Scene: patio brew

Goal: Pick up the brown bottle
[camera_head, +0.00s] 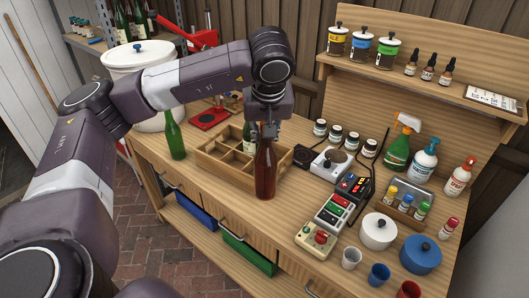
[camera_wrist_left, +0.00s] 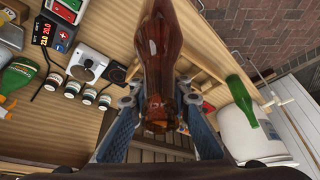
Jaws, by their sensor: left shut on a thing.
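The brown bottle (camera_head: 265,170) is upright at the front edge of the wooden crate (camera_head: 238,180), in front of its right part in the head view. My left gripper (camera_head: 265,130) is shut on its upper part from above. In the left wrist view the brown bottle (camera_wrist_left: 160,60) stands between the two fingers of my left gripper (camera_wrist_left: 160,112). I cannot tell whether the bottle's base touches the bench. My right gripper is not in view.
A green bottle (camera_head: 174,136) stands left of the crate on the workbench. Spray bottles (camera_head: 397,152) stand farther back. A white bucket (camera_head: 130,75) is at the left.

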